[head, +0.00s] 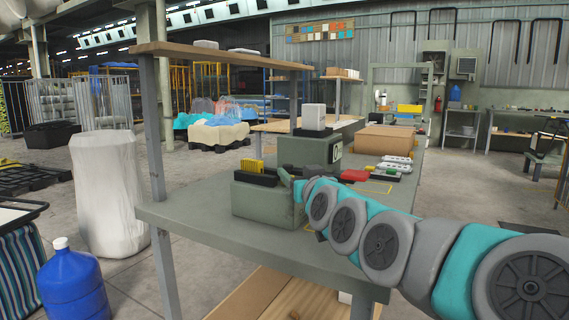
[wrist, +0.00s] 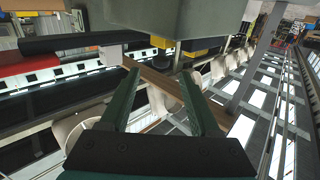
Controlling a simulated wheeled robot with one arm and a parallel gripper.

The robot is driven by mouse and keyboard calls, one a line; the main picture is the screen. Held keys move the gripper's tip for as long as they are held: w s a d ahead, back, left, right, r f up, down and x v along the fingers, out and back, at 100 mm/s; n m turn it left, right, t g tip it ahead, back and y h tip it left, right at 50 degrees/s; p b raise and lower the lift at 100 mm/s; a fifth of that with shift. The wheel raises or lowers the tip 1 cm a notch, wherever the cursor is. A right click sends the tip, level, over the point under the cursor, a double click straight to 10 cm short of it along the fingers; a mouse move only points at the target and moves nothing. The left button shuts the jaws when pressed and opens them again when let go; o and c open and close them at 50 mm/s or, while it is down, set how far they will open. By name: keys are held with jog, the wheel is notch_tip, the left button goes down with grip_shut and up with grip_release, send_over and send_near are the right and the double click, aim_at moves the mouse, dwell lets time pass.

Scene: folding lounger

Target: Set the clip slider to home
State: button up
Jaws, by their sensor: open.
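The clip slider cannot be told for certain. The likeliest part is a yellow block (head: 252,166) with a black bar (head: 256,179) on a low grey-green box (head: 263,201) on the bench, in the head view. My gripper (head: 286,178) is at the right end of this box, partly hidden by my arm. In the wrist view my gripper (wrist: 159,72) is open, with nothing between its dark green fingers. Small yellow parts (wrist: 161,42) show just beyond the fingertips, below a large grey-green body (wrist: 180,20). Whether a finger touches anything cannot be told.
Behind the low box is a taller grey-green block (head: 305,152) with a light grey box (head: 313,117) on it. A red part (head: 354,175) and white strips (head: 395,167) lie on the bench (head: 195,205). A wooden shelf (head: 220,57) overhangs the bench's left side.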

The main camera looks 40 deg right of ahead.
aim_at(289, 168)
jog(key=shift+p+x, duration=0.65)
jog(key=shift+x, duration=2.65)
jog(key=shift+a, duration=0.1)
jog(key=shift+f, duration=0.1)
grip_shut()
